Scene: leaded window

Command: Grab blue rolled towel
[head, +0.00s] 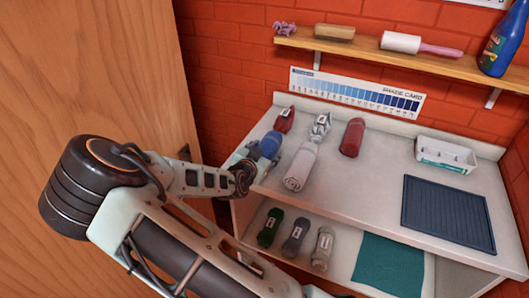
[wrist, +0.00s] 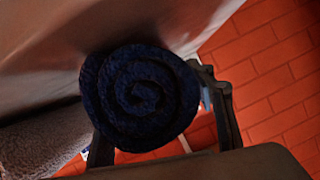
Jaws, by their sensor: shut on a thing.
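The blue rolled towel (head: 271,143) is at the left end of the white upper surface in the head view. In the wrist view its dark blue spiral end (wrist: 140,97) faces the camera. My gripper (head: 260,157) is shut on this towel, with a finger on either side of it in the wrist view (wrist: 155,110). Part of the towel is hidden by the gripper in the head view. I cannot tell whether the towel touches the surface.
A red roll (head: 285,119), a long pale roll (head: 301,164) and another red roll (head: 352,137) lie nearby. A white basket (head: 446,153) and dark ribbed mat (head: 448,212) are right. Several rolls sit on the lower shelf (head: 345,277). A wooden panel (head: 90,70) stands left.

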